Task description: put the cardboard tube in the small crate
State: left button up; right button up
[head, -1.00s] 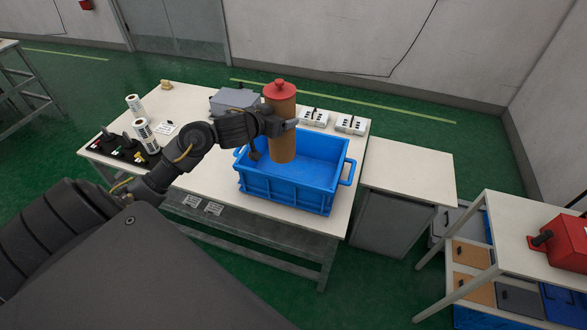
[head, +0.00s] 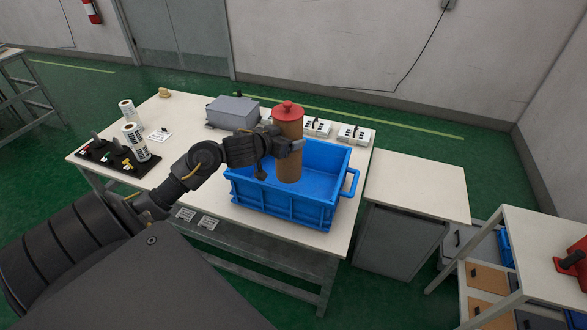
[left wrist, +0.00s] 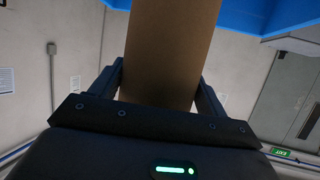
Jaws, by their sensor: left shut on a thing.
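The cardboard tube (head: 289,165) is brown with a red knobbed cap (head: 288,110) and stands upright in my left gripper (head: 284,147). The gripper is shut around its upper part. The tube's lower end shows against the inside of the blue crate (head: 283,208), within its rim in the picture; I cannot tell whether it touches the floor. In the left wrist view the tube (left wrist: 172,50) runs up between the two fingers, and part of the blue crate (left wrist: 262,14) shows at the top. My right gripper is not in view.
The crate stands on a white table (head: 190,108). A grey box (head: 232,112) and white socket strips (head: 355,135) lie behind it. A lower cabinet (head: 415,185) stands to the right.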

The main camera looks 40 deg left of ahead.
aim_at(281, 165)
pick_arm(q)
notch_tip(281, 165, down, 6)
jog(key=shift+a+r+b, duration=0.1)
jog(key=shift+a+b, duration=0.05)
jog(key=shift+b, duration=0.6)
jog(key=shift+f+b, duration=0.35)
jog(key=shift+f, duration=1.5)
jog(key=shift+s+f, duration=0.1)
jog(key=o, duration=1.3)
